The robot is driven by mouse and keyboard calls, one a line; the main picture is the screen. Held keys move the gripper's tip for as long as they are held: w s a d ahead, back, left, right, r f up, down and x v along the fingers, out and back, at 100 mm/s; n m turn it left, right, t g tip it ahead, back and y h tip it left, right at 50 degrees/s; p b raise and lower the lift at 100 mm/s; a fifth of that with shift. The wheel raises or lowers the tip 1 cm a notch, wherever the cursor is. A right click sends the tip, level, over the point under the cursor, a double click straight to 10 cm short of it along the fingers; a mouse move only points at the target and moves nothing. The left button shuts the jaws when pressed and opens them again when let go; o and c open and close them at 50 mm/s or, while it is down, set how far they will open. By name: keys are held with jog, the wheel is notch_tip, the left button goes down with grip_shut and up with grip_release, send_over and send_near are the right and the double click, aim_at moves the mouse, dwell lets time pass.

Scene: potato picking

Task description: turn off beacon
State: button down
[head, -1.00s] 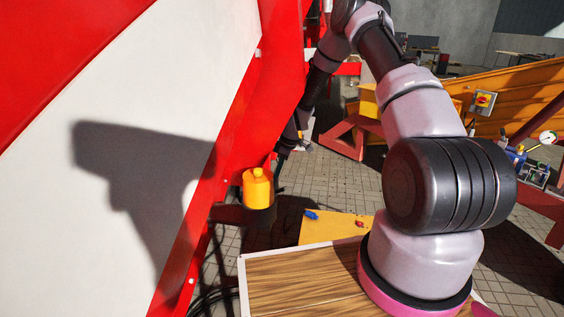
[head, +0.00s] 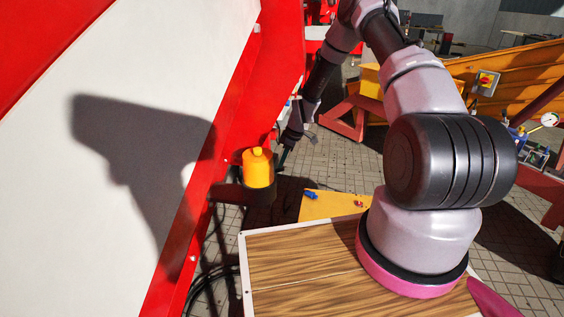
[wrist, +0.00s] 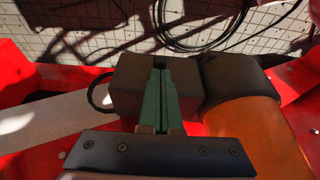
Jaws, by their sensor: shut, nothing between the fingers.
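The beacon (head: 257,170) is a yellow-orange cylinder with a small knob on top, set on a dark base against the red frame. In the wrist view the beacon (wrist: 258,145) is an orange cylinder with a dark end, just right of my gripper. In the head view my gripper (head: 283,158) is just right of the beacon, pointing down. The gap between them is too small to judge. I cannot see a switch on the beacon clearly.
A large red and white panel (head: 120,130) fills the left. Black cables (wrist: 205,25) lie on the tiled floor. A yellow surface (head: 325,206) with blue and red parts is below. A control box with a red knob (head: 485,82) stands at the right.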

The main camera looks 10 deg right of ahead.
aim_at(284, 169)
jog(key=shift+s+d+f+y, duration=0.15)
jog(key=shift+d+y, duration=0.1)
jog(key=shift+y, duration=0.25)
jog(key=shift+s+d+f+t+y, duration=0.1)
jog(key=shift+d+f+t+y, duration=0.25)
jog(key=shift+y, duration=0.4)
jog(key=shift+s+d+f+t+y, duration=0.1)
jog(key=shift+d+f+t+y, duration=0.2)
jog(key=shift+y, duration=0.4)
jog(key=shift+s+d+f+t+y, duration=0.1)
jog(key=shift+d+f+t+y, duration=0.15)
jog(key=shift+t+y, duration=0.35)
jog(key=shift+s+d+f, duration=0.1)
jog(key=shift+d+f, duration=0.05)
jog(key=shift+f, duration=0.3)
jog(key=shift+s+d+f, duration=0.1)
jog(key=shift+d+f, duration=0.05)
jog(key=shift+f, duration=0.25)
jog(key=shift+w+a+r+g, duration=0.1)
jog(key=shift+w+a+g, duration=0.05)
jog(key=shift+a+g, duration=0.1)
jog(key=shift+w+a+r, duration=0.2)
jog(key=shift+a+r, duration=0.1)
jog(key=shift+a, duration=0.15)
jog(key=shift+r, duration=0.1)
